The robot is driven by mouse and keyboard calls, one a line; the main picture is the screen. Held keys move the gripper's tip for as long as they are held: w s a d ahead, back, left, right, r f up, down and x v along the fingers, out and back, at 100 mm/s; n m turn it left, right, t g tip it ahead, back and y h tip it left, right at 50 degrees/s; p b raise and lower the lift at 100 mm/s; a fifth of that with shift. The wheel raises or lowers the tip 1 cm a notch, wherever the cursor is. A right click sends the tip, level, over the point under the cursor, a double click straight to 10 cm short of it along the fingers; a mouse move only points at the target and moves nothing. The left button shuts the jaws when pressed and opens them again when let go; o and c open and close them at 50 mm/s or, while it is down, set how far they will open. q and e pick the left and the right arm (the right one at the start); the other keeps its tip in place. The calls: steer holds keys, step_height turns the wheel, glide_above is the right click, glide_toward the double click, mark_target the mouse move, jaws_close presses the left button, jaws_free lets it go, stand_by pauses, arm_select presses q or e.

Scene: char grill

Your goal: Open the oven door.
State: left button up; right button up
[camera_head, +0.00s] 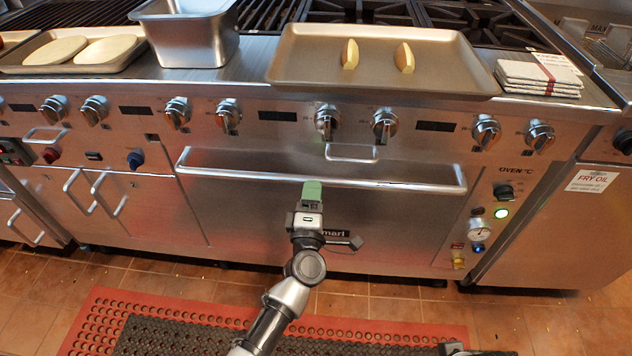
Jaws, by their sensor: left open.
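The oven door (400,225) is a wide steel panel in the middle of the range and is closed. Its long horizontal handle bar (400,186) runs along the door's top edge. My left gripper (311,190) reaches up from the bottom of the view, with green fingertips. It is open, and its fingertips overlap the middle of the handle bar in the picture. I cannot tell whether they touch the bar or straddle it. The gripper and arm hide part of the door and its label. My right gripper's fingers do not show.
A tray (290,75) and stacked cloths (537,82) lie on top. A red-edged mat (95,317) covers the floor in front.

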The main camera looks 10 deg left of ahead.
arm_select(q)
steer(key=shift+w+r, duration=0.2)
steer(key=shift+w, duration=0.8)
steer(key=shift+w+r, duration=0.15)
steer(key=shift+w, duration=0.85)
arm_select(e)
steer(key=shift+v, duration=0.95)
arm_select(q)
jaws_close()
